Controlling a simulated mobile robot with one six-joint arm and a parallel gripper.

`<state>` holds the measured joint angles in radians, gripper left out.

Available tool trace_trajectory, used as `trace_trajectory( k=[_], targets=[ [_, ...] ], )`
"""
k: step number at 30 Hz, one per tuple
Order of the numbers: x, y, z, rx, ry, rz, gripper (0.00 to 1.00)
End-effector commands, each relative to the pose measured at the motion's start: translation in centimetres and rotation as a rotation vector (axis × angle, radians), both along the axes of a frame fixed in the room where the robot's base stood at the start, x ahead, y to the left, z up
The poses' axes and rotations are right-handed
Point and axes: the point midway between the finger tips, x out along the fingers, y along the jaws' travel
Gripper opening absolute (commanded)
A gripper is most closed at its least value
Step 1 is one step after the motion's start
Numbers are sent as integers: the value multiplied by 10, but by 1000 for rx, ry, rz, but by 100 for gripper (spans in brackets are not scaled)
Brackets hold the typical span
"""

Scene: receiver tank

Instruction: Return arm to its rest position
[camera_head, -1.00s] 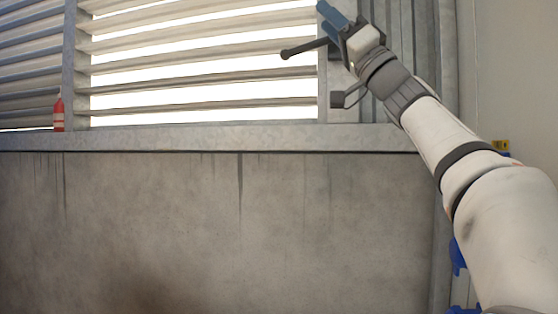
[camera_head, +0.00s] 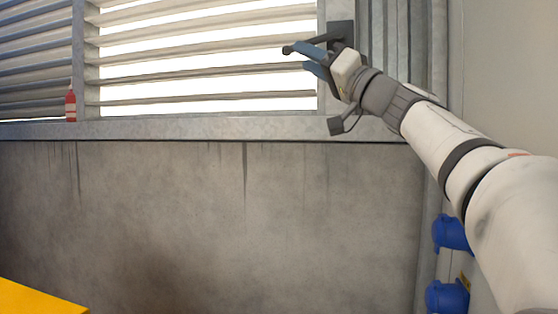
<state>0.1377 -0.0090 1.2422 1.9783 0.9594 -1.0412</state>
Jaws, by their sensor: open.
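My arm (camera_head: 450,150) reaches in from the lower right towards the louvred panel at the top. My gripper (camera_head: 300,57) has two blue fingers that point left and stand apart, with nothing seen held between them. A dark lever handle (camera_head: 288,50) on a dark plate (camera_head: 340,30) overlaps the upper finger in the picture. I cannot tell whether the finger touches the handle.
A grey ledge (camera_head: 200,130) runs below the slats (camera_head: 200,65), above a stained wall (camera_head: 200,220). A red bottle-like object (camera_head: 71,105) stands on the ledge. Blue round fittings (camera_head: 447,297) are at the lower right, beside my arm. A yellow surface (camera_head: 35,300) shows at the bottom left.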

Motion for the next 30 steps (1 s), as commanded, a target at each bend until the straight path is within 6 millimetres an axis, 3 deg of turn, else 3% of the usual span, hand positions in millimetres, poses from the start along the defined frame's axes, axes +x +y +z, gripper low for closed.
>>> trace_trajectory(
  k=[5,9,13,17,21,25,30],
  targets=[
    [9,17,-56,-135,210,-8,41],
    [4,27,-133,-297,459,-30,41],
    [-18,25,-218,-464,708,-66,41],
    [-56,12,-299,-638,938,-118,41],
    [-112,-15,-376,-837,1155,-195,41],
    [-165,-46,-431,-1016,1306,-278,41],
    [-215,-78,-473,-1188,1408,-366,41]
  ],
)
